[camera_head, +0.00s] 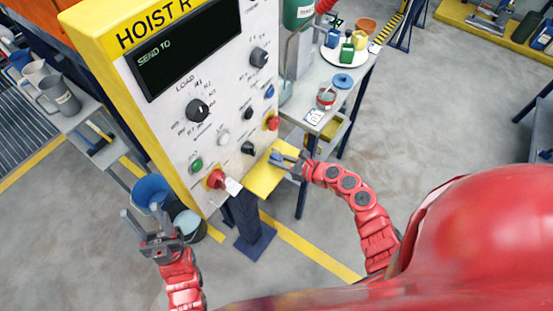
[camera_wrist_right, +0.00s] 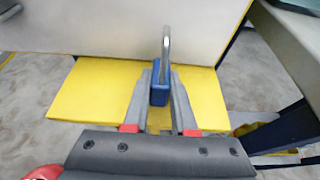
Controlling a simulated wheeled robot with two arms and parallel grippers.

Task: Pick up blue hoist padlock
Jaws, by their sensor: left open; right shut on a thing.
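The blue hoist padlock (camera_wrist_right: 160,88) shows in the right wrist view, with its metal shackle pointing up. It is between the fingers of my right gripper (camera_wrist_right: 161,95), which is shut on it. Behind and below it is the yellow shelf (camera_wrist_right: 90,92) of the hoist panel; I cannot tell if the padlock touches it. In the head view my right gripper (camera_head: 290,165) is over the yellow shelf (camera_head: 262,178), with the blue padlock (camera_head: 277,157) at its tips. My left gripper (camera_head: 147,222) is open and empty, in front of the panel's lower left.
The hoist panel (camera_head: 228,75) with knobs and buttons stands just behind the padlock. A side table (camera_head: 305,95) at the right holds cans and a plate with blue, green and yellow padlocks. Blue bucket (camera_head: 150,189) and another bucket stand near my left gripper.

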